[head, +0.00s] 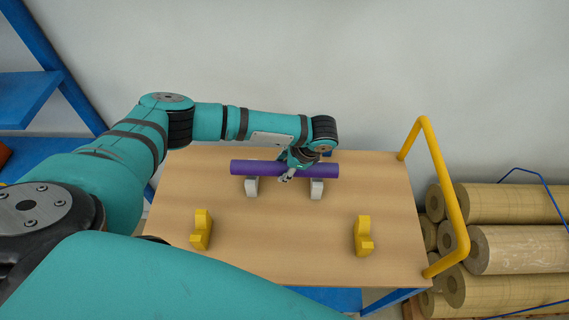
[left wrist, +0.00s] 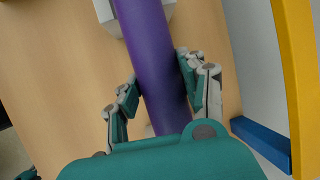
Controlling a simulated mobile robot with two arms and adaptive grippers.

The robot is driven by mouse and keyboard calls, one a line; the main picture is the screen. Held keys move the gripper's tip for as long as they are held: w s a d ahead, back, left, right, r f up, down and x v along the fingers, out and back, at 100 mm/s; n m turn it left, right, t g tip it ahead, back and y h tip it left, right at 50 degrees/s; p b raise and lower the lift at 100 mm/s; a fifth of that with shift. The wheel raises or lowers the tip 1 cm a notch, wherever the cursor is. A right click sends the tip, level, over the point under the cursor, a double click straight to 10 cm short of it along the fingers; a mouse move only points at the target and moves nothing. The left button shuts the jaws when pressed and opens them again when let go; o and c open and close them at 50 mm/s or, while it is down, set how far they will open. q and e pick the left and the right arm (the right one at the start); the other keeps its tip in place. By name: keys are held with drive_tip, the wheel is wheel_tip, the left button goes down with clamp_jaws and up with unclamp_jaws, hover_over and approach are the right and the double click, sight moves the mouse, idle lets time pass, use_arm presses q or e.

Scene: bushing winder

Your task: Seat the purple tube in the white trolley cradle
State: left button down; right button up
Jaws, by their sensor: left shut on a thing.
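The purple tube (head: 252,167) lies level across the view over the trolley's far half. It also shows in the left wrist view (left wrist: 150,50), running between the fingers. My left gripper (head: 288,175) is shut on the tube, a little right of its middle; its fingers are on both sides of the tube in the left wrist view (left wrist: 160,78). The white cradle has a left support (head: 251,188) and a right support (head: 316,190), both under the tube. One white support (left wrist: 106,14) shows beneath the tube in the left wrist view. I cannot tell whether the tube touches the supports. My right gripper is not in view.
The wooden trolley top (head: 280,220) also carries a left yellow cradle support (head: 201,230) and a right one (head: 363,236), both empty, nearer me. A yellow handle (head: 452,190) rises at the right edge. Tan rolls (head: 510,203) are stacked beyond it. Blue shelving (head: 25,95) stands left.

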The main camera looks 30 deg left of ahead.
use_arm(q)
drive_tip(key=shift+f, duration=0.3)
drive_tip(key=shift+f, duration=0.4)
idle(0.5)
drive_tip(key=c, duration=0.7)
unclamp_jaws()
drive_tip(key=shift+o, duration=0.2)
drive_tip(key=v, duration=1.2)
